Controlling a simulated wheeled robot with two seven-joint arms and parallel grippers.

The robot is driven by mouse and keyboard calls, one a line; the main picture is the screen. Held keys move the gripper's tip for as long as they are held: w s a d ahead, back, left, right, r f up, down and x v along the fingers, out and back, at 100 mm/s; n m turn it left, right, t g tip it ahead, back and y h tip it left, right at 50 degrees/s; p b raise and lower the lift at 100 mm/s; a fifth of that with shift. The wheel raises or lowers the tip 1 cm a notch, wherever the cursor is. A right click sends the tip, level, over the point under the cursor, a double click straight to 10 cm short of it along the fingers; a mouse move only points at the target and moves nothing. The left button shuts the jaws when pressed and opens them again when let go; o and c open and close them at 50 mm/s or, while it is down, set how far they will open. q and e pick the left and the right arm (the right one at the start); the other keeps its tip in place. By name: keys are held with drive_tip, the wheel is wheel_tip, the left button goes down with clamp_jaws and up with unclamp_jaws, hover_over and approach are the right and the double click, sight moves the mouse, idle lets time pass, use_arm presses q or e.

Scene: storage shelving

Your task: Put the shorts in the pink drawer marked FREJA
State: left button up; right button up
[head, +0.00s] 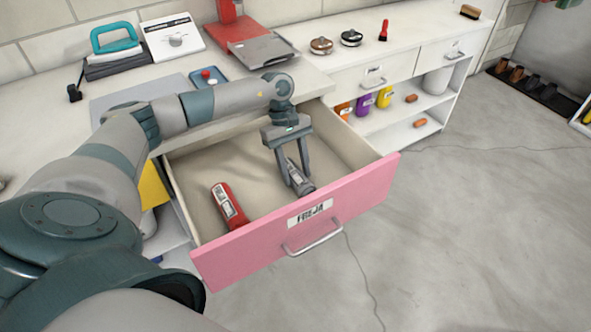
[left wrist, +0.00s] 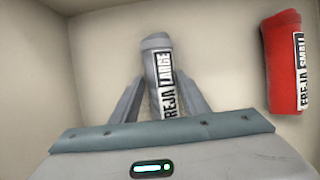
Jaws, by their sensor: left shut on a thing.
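The pink drawer (head: 345,205) with the FREJA label on its front is pulled open. My left gripper (head: 294,180) reaches down into its right half. It is shut on a grey roll (head: 304,189), likely the shorts, which lies between the fingers in the left wrist view (left wrist: 158,62) with the label FREJA LARGE. The roll is within the drawer walls, low near the front; I cannot tell whether it touches the floor. A red roll (head: 228,204) lies in the drawer's left half; its label reads FREJA SMALL in the left wrist view (left wrist: 285,65). My right gripper is not in view.
The white counter (head: 315,78) behind the drawer holds a teal-handled iron (head: 115,40), a white scale (head: 172,38) and a red-and-grey device (head: 262,48). Open shelves with colored bottles (head: 384,97) stand right of the drawer. The floor in front is clear.

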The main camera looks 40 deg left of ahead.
sight(296, 171)
use_arm(q)
drive_tip(key=o, duration=1.1)
drive_tip(key=shift+o, duration=0.2)
drive_tip(key=shift+r, duration=0.15)
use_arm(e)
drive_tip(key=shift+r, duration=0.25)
use_arm(q)
drive_tip(key=shift+w+a+r, duration=0.1)
drive_tip(key=shift+a+r, duration=0.1)
drive_tip(key=shift+r, duration=0.15)
drive_tip(key=v, duration=0.2)
drive_tip(key=shift+a+r+b, duration=0.1)
drive_tip(key=shift+r+b, duration=0.15)
drive_tip(key=shift+b, duration=0.1)
drive_tip(key=b+v, duration=0.1)
drive_tip(key=v, duration=0.7)
drive_tip(key=shift+r, duration=0.25)
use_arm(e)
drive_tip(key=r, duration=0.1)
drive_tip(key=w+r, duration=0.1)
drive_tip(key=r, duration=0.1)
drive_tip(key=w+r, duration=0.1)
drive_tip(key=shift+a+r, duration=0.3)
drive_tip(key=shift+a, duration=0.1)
use_arm(q)
drive_tip(key=shift+a, duration=0.1)
